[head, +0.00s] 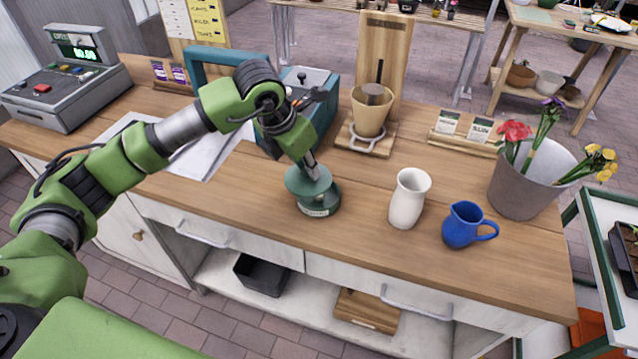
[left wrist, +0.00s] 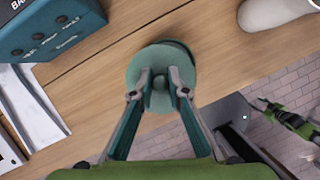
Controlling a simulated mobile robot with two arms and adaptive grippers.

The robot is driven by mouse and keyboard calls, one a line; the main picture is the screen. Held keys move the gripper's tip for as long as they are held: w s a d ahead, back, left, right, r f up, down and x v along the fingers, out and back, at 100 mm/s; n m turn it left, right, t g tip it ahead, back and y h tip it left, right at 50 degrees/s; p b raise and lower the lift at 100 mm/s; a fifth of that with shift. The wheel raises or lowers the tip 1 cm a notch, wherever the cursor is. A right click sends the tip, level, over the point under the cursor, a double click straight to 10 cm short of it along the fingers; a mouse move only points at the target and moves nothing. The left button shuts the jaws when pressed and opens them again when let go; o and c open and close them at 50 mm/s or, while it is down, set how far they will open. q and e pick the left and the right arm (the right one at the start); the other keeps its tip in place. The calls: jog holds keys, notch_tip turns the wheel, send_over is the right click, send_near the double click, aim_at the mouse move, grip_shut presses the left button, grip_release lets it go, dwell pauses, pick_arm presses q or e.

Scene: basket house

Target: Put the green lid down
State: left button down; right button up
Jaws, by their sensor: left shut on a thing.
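The green lid (head: 300,184) is a round green disc with a knob, over the wooden counter. My left gripper (head: 312,166) is shut on its knob; the grip also shows in the left wrist view (left wrist: 160,88). A darker green round tin (head: 322,206) with a pale label stands on the counter just under the lid. The lid sits a little off to the left of the tin in the head view. I cannot tell whether lid and tin touch. Part of what looks like my right arm shows small at the right of the left wrist view; its jaw state is unclear.
A white vase (head: 409,198) and a blue jug (head: 466,226) stand to the right. A teal machine (head: 322,118) and a wooden dripper stand (head: 384,60) are behind. Bare counter (head: 255,190) lies left of the tin, and the front edge is close.

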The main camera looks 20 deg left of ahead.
pick_arm(q)
jog(key=s+a+r+b, duration=0.4)
jog(key=s+a+r, duration=0.25)
jog(key=a, duration=0.25)
jog(key=s+f+n+y+b, duration=0.1)
jog(key=s+n+y+b, duration=0.1)
jog(key=s+n+b, duration=0.3)
jog(key=w+a+f+p, duration=0.1)
jog(key=w+a+f, duration=0.1)
jog(key=w+f, duration=0.1)
jog(key=w+a+f+p, duration=0.2)
jog(key=w, duration=0.1)
jog(key=w+a+f+p, duration=0.1)
jog(key=w+a+f, duration=0.1)
jog(key=w+f, duration=0.1)
jog(key=shift+w+f+p, duration=0.3)
jog(key=shift+w+p, duration=0.05)
jog(key=shift+w, duration=0.1)
jog(key=shift+w+a+f, duration=0.2)
jog(key=shift+w+f, duration=0.2)
jog(key=shift+f, duration=0.1)
notch_tip(320, 180, down, 3)
jog(key=shift+w+a+f+p, duration=0.1)
jog(key=shift+w+a+p, duration=0.05)
jog(key=shift+p, duration=0.7)
jog(key=shift+f, duration=0.2)
